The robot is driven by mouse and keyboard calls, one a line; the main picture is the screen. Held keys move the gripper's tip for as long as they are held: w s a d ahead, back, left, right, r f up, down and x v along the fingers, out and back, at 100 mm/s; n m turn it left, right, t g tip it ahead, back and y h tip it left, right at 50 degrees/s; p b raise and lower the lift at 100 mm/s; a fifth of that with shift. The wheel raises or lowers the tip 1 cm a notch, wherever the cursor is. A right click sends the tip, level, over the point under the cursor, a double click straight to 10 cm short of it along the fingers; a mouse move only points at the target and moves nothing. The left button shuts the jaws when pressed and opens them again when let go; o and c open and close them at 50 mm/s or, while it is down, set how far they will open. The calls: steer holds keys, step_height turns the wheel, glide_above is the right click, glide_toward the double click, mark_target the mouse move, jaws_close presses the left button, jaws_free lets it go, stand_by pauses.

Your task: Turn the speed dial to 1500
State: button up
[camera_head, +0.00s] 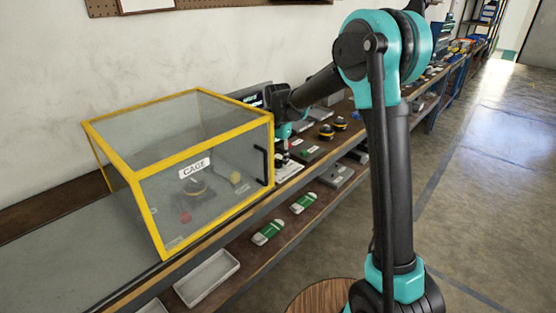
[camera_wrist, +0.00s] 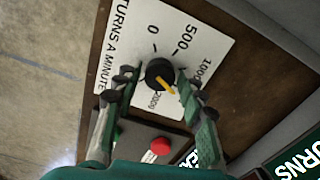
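The speed dial (camera_wrist: 158,71) is a round black knob with a yellow pointer, on a white plate (camera_wrist: 128,45) marked "TURNS A MINUTE" in the wrist view. The labels 0, 500, 1000 and 2000 show, rotated and partly covered. The pointer aims to the lower right, between 1000 and 2000. No 1500 label is visible; my right finger covers that area. My gripper (camera_wrist: 159,82) has one green finger on each side of the knob, with small gaps seeming to show, so it looks open around it.
A red button (camera_wrist: 160,146) on a grey box stands near the fingers. In the head view, a yellow-framed cage (camera_head: 150,208) stands left of the arm on the bench. Black-and-yellow knobs (camera_head: 327,131) and other boxes line the bench beyond. Open floor (camera_head: 480,190) lies right.

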mark_target(278, 161)
steer(key=shift+o, duration=0.5)
step_height(278, 161, up, 12)
stand_by(0.3)
steer(key=s+d+f+n+t, duration=0.2)
steer(key=s+d+f, duration=0.7)
steer(key=s+d, duration=0.4)
steer(key=s+d+f+n+t, duration=0.2)
steer(key=s+d+f+n, duration=0.1)
steer(key=s+d+f, duration=0.6)
steer(key=s+d, duration=0.4)
steer(key=s, duration=0.1)
steer(key=shift+s, duration=0.2)
steer(key=shift+c, duration=0.5)
